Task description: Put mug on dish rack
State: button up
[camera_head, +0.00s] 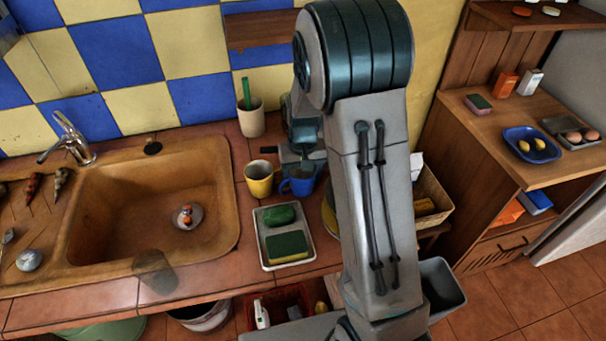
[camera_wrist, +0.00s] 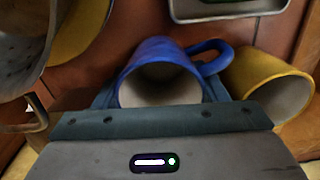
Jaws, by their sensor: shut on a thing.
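A blue mug (camera_head: 298,186) is on the counter behind the metal tray, partly hidden by my arm. In the wrist view the blue mug (camera_wrist: 166,62) is between the jaws, its opening facing the camera and its handle to the right. My gripper (camera_wrist: 160,92) is shut on its body. A yellow mug (camera_head: 259,180) stands close to its left, and in the wrist view the yellow mug (camera_wrist: 270,85) is at the right, by the handle. I cannot make out a dish rack; my arm hides part of the counter.
A metal tray (camera_head: 268,265) with a green sponge and a green item lies in front of the mugs. The sink (camera_head: 130,210) is to the left. A cream cup (camera_head: 251,122) stands at the wall. A yellow round thing (camera_wrist: 85,30) is near the gripper's left in the wrist view.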

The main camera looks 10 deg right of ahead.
jog(key=shift+f, duration=0.1)
jog(key=o, duration=0.7)
jog(key=shift+f, duration=0.1)
jog(key=o, duration=0.4)
